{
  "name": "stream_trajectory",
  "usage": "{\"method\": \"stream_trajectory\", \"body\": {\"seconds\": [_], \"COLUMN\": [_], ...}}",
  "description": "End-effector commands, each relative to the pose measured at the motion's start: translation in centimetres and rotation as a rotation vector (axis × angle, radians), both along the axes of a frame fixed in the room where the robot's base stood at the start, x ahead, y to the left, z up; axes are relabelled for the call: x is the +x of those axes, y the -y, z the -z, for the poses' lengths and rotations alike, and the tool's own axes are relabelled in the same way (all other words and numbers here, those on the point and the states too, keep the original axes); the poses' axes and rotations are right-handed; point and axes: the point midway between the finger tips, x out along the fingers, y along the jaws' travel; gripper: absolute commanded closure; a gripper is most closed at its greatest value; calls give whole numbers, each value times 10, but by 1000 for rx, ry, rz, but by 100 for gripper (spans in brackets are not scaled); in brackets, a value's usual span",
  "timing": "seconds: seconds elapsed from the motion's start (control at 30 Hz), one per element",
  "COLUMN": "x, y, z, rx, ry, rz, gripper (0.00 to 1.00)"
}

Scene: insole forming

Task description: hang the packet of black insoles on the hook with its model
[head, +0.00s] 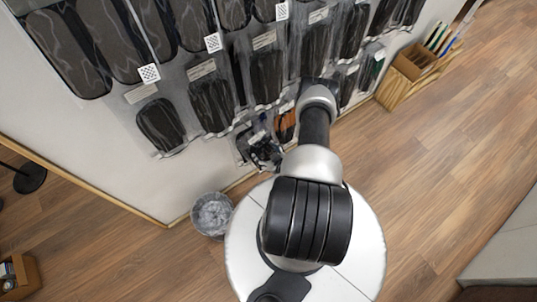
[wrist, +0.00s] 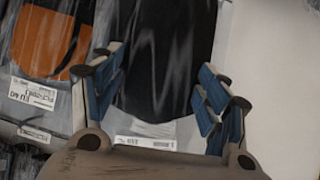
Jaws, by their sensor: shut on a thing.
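My gripper (wrist: 160,72) shows in the wrist view with its two blue-padded fingers on either side of a packet of black insoles (wrist: 168,45). It is shut on this packet. A white label (wrist: 145,142) shows at the packet's lower end, near the gripper's palm. The packet's upper end is out of the wrist view. In the head view my gripper (head: 262,152) is small and dark, low in front of the wall display. I cannot pick out the held packet there, and the hook for it is not visible.
Rows of black insole packets (head: 210,103) hang on the pale wall (head: 90,150). A packet with an orange insole (wrist: 50,45) is close on the left in the wrist view. A waste bin (head: 212,214) stands below, and a wooden box (head: 412,62) at the right.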

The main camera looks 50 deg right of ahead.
Motion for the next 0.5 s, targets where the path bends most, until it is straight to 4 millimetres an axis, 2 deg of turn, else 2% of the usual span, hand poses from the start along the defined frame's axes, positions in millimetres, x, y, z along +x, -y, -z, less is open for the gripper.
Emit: {"method": "stream_trajectory", "body": {"seconds": [0.5], "x": [26], "y": [6], "z": [2], "rx": [-1], "ry": [1], "rz": [-1], "gripper": [70]}}
